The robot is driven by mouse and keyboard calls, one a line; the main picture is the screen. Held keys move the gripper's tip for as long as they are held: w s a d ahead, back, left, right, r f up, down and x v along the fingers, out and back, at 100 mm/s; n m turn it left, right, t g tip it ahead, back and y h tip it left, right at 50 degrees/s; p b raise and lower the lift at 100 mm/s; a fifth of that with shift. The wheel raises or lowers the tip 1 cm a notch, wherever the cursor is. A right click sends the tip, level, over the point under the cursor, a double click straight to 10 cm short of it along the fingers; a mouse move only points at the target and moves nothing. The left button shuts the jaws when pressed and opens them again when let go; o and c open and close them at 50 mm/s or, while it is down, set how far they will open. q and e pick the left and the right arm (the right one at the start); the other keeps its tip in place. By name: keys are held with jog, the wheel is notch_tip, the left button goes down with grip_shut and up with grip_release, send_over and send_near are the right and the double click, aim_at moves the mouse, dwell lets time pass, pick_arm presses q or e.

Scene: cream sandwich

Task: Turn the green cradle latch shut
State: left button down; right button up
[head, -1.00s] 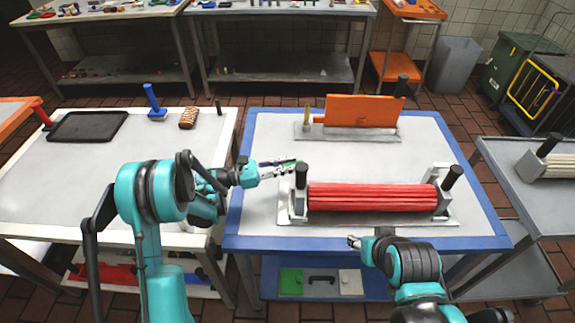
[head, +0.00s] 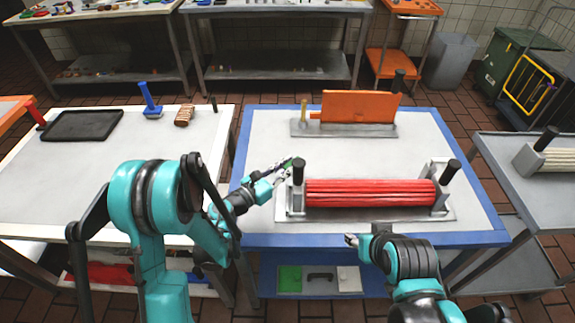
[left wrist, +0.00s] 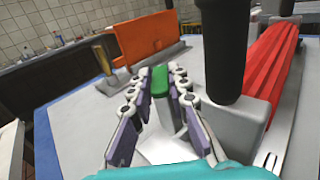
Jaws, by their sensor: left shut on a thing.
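The grey metal cradle (head: 284,205) stands on the blue-edged table and holds a red ribbed roller (head: 370,193) with a black upright handle at each end. The small green latch (left wrist: 158,80) is at the cradle's left end, beside the black handle (left wrist: 227,45). In the head view only a little of the green latch (head: 289,161) shows. My left gripper (left wrist: 160,78) is shut on the green latch, with its fingers on either side of it. My right gripper (head: 351,240) is in front of the cradle near the table's front edge; its finger gap is too small to judge.
An orange panel (head: 357,107) on a grey base stands behind the cradle. A white table (head: 75,178) at left holds a black tray (head: 82,126), a blue-handled tool (head: 150,103) and a brown item (head: 184,115). The blue-edged table is clear right of the orange panel.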

aim_at(288, 165)
pick_arm(q)
jog(key=c, duration=1.4)
grip_release()
jog(key=shift+c, duration=0.2)
notch_tip(288, 165, up, 10)
jog(key=shift+w, duration=0.1)
